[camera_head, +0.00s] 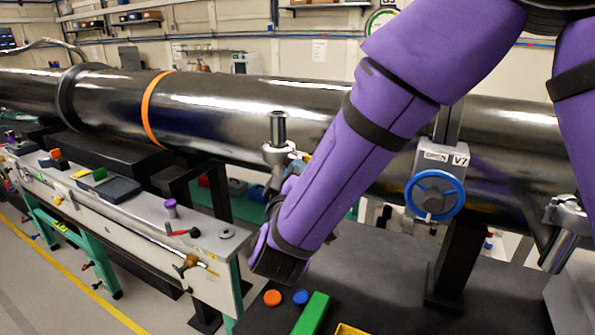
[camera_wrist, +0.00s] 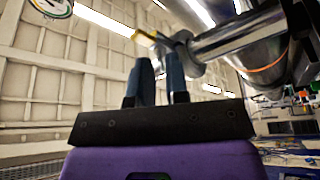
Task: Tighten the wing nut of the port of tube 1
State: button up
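A shiny metal port with a clamp (camera_head: 278,150) stands at the front of the large dark tube (camera_head: 220,105) in the head view. In the wrist view the port (camera_wrist: 235,38) comes in from the upper right, its grey clamp (camera_wrist: 186,52) at the end. A yellow, brass-like piece, seemingly the wing nut (camera_wrist: 145,38), sticks out left of the clamp. My gripper (camera_wrist: 158,68) has its two dark fingers apart, pointing up at the clamp, with the yellow piece near the fingertips. Contact cannot be told. In the head view my purple arm mostly hides the gripper beside the port.
A valve with a blue handwheel (camera_head: 435,194), marked OPEN and V7, stands right of my arm. Another metal port (camera_head: 567,215) is at the far right. Below lie an orange cap (camera_head: 272,298), a blue cap (camera_head: 301,297) and a green block (camera_head: 311,314) on a dark bench top (camera_head: 375,270).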

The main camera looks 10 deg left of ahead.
jog(key=v, duration=1)
jog(key=w+d+r+m+g+h, duration=0.15)
jog(key=d+g+h, duration=0.25)
jog(key=d, duration=0.5)
jog(key=d+r+m+g+h, duration=0.3)
jog(key=d+g+h, duration=0.1)
jog(key=d, duration=0.5)
jog(key=w+d+r+m+g+h, duration=0.1)
jog(key=d+r+m+g+h, duration=0.2)
jog(key=d, duration=0.7)
jog(key=s+d+m+g+y, duration=0.2)
jog(key=s+d+g, duration=0.5)
jog(key=s+d, duration=0.15)
jog(key=s+d+r+m+t+y, duration=0.1)
jog(key=s+r+m+t+y, duration=0.1)
jog(key=s+y, duration=0.4)
jog(key=y, duration=0.3)
jog(key=shift+s+d+r+t, duration=0.15)
jog(key=shift+s+d+t, duration=0.1)
jog(key=shift+t, duration=0.15)
